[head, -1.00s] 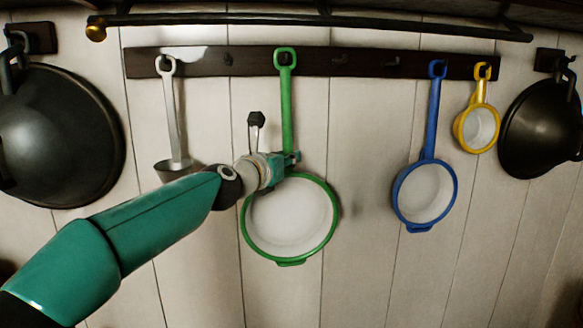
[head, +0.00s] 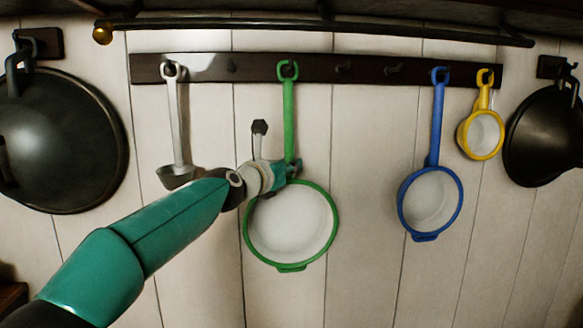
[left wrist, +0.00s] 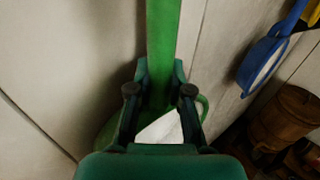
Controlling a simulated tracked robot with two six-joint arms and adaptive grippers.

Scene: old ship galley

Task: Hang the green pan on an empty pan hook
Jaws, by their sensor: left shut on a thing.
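The green pan (head: 290,228) hangs upright against the plank wall, its pale inside facing me. My left gripper (head: 288,170) is shut on the lower part of its green handle, just above the bowl. The left wrist view also shows the handle (left wrist: 162,50) between the fingers. The ring at the handle's top lies over the dark hook rail (head: 315,69), at a hook's place. I cannot tell for sure whether the hook passes through the ring. My right gripper is out of view.
A grey ladle (head: 175,130) hangs left of the green pan. A blue pan (head: 431,200) and a small yellow pan (head: 481,134) hang to the right. Large dark pans (head: 65,140) flank the rail. A dark bar (head: 320,28) runs above it.

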